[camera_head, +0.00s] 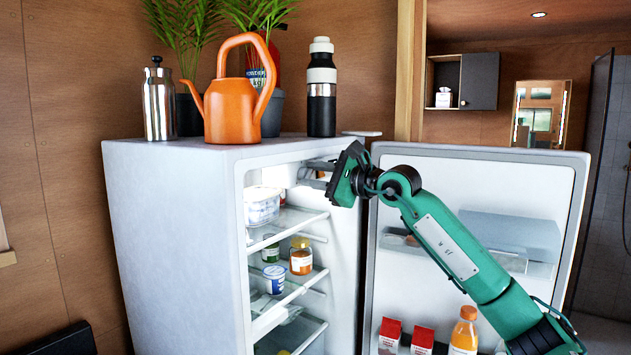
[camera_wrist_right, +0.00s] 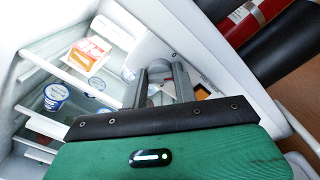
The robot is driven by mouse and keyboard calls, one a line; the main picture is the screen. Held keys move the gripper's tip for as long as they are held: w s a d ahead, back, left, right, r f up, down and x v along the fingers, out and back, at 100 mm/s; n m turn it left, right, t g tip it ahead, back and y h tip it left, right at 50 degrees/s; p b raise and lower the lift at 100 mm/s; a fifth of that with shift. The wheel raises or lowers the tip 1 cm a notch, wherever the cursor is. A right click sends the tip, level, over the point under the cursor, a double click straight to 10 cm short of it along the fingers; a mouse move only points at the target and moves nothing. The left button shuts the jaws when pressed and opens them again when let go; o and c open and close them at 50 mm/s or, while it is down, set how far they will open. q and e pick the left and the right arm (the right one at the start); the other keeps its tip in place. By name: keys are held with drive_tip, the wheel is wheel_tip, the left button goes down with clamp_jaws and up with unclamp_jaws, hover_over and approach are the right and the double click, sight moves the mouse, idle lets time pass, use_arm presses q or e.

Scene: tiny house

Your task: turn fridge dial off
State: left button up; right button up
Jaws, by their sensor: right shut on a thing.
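The white fridge (camera_head: 172,225) stands with its door (camera_head: 475,172) swung open to the right. My right gripper (camera_head: 312,173) reaches into the top of the fridge opening, just under the ceiling of the compartment. In the right wrist view, its two grey fingers (camera_wrist_right: 166,86) close around a small pale grey rounded part, the fridge dial (camera_wrist_right: 182,80). The dial is mostly hidden by the fingers, so its setting cannot be read. In the head view the dial is hidden behind the gripper. My left gripper is not in view.
Shelves inside hold a white tub (camera_head: 262,205), an orange-lidded jar (camera_head: 301,258) and other food. An orange watering can (camera_head: 232,108), a steel bottle (camera_head: 158,102), a black-and-white bottle (camera_head: 321,92) and potted plants stand on top. Cartons and a juice bottle (camera_head: 464,330) fill the door's lower shelf.

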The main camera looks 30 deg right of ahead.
drive_tip(key=shift+f+n, duration=0.25)
drive_tip(key=shift+n, duration=0.75)
drive_tip(key=n+b, duration=0.1)
drive_tip(key=n, duration=0.2)
drive_tip(key=shift+n+b, duration=0.3)
drive_tip(key=shift+n, duration=0.7)
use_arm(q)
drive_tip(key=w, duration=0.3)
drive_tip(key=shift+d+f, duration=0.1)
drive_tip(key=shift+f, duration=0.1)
use_arm(e)
drive_tip(key=shift+n, duration=0.3)
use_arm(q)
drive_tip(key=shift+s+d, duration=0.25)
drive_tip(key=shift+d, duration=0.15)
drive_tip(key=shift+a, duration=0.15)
use_arm(e)
drive_tip(key=o, duration=1)
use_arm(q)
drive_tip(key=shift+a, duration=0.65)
use_arm(e)
drive_tip(key=shift+r, duration=0.1)
